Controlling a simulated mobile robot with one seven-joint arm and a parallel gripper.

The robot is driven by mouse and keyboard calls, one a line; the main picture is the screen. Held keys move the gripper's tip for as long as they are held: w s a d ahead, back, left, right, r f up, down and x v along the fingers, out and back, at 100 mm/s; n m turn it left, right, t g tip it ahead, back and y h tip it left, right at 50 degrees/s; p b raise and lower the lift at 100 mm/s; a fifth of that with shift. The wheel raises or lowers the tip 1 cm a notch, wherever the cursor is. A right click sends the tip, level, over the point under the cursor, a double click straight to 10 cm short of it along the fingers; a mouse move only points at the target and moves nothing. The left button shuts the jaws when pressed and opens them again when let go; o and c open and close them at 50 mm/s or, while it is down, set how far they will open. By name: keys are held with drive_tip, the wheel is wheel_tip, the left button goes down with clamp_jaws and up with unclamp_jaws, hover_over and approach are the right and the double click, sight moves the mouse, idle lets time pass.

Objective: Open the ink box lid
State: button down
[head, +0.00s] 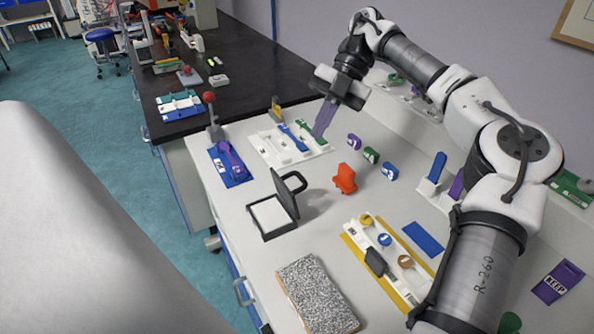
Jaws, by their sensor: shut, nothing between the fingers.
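The ink box (277,234) is a small dark box with a white pad inside, left of the middle of the worktop. Its dark lid (283,194) stands raised at the box's right side, with a black loop handle on its outer face. The pad is uncovered. My gripper (321,132) has purple fingers pointing down, behind and to the right of the box. The fingers are shut and empty, over or near the right edge of a white tray, clear of the lid. I cannot tell whether the fingertips touch anything there.
The white tray (264,146) holds blue and green pieces. A red clip (344,179) stands right of the lid, with several small colored blocks behind it. A speckled block (314,296) lies in front, and a yellow-edged rack (352,246) with knobs lies to the right.

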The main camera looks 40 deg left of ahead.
drive_tip(key=s+a+r+m+t+b, duration=0.25)
drive_tip(key=s+r+m+t, duration=0.25)
drive_tip(key=s+m+t, duration=0.3)
drive_tip(key=m, duration=0.2)
hover_over(284, 183)
drive_tip(key=shift+h, duration=0.3)
drive_tip(key=f, duration=0.6)
drive_tip(key=f+p, duration=0.1)
drive_tip(key=f, duration=0.2)
drive_tip(key=shift+w+a+f, duration=0.1)
drive_tip(key=shift+w+a, duration=0.2)
drive_tip(key=shift+w+d+f+p, duration=0.25)
drive_tip(key=shift+w+f, duration=0.4)
drive_tip(key=shift+f, duration=0.2)
drive_tip(key=shift+w+d+f+p, duration=0.25)
drive_tip(key=shift+w+f, duration=0.4)
drive_tip(key=shift+f, duration=0.2)
drive_tip(key=w+g, duration=0.1)
drive_tip(key=g, duration=0.1)
drive_tip(key=w+d+f+g+y, duration=0.1)
drive_tip(key=shift+w, duration=0.3)
drive_tip(key=shift+r, duration=0.1)
